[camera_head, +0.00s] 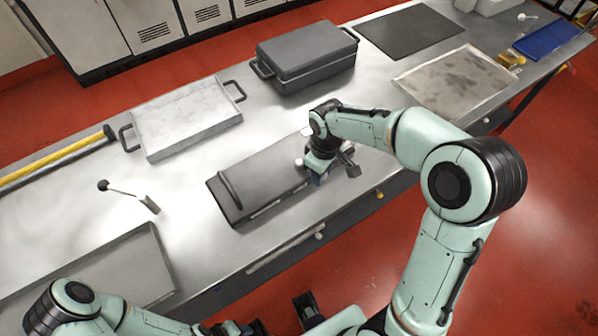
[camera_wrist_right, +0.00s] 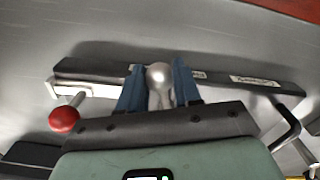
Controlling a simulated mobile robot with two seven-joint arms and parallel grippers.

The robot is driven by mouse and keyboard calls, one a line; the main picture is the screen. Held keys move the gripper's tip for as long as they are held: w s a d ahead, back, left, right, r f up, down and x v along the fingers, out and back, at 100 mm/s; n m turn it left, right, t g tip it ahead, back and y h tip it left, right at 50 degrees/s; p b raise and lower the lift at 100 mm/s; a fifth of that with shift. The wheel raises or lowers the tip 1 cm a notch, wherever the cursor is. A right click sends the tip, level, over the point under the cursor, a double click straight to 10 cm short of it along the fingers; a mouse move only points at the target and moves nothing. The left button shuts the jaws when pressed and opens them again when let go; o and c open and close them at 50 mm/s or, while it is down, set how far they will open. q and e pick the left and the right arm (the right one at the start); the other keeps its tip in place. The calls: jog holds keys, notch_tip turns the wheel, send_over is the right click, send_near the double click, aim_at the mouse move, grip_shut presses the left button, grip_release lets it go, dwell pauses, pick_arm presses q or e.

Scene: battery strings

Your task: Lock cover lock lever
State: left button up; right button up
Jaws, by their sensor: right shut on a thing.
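The dark grey case with its cover (camera_head: 262,183) lies on the steel bench, a bar handle on its left end. My right gripper (camera_head: 316,178) is at the case's right end, pointing down. In the right wrist view its blue fingers (camera_wrist_right: 158,88) are shut on a silver ball knob (camera_wrist_right: 159,74), which I take to be the lock lever's end. The lever's shaft is mostly hidden between the fingers. A red ball knob (camera_wrist_right: 64,119) on a short rod stands to the left, apart from the fingers. My left arm is at the bottom left; its fingers are not clear.
A light tray (camera_head: 187,118) and a closed dark case (camera_head: 305,58) stand behind. A loose black-knobbed lever (camera_head: 125,193) lies at left beside a grey tray (camera_head: 120,268). A dark handle (camera_head: 350,162) is close to the right gripper. Bare steel lies left of the case.

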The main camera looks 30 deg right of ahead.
jog(key=shift+w+d, duration=0.1)
dwell(0.3)
pick_arm(q)
jog(key=shift+w+r+p, duration=0.2)
jog(key=shift+r+p, duration=0.3)
pick_arm(e)
jog(key=shift+w+d+n, duration=0.35)
jog(key=shift+d+n, duration=0.3)
jog(key=shift+n, duration=0.65)
pick_arm(q)
jog(key=shift+r, duration=0.1)
pick_arm(e)
jog(key=shift+w+d+n+p, duration=0.3)
jog(key=shift+n, duration=0.4)
pick_arm(q)
jog(key=shift+w+r, duration=0.1)
jog(key=shift+r, duration=0.1)
pick_arm(e)
jog(key=o, duration=1)
pick_arm(q)
jog(key=w+r+p, duration=0.3)
jog(key=r+p, duration=0.1)
jog(key=r, duration=0.1)
jog(key=shift+r, duration=0.15)
pick_arm(e)
notch_tip(320, 180, up, 7)
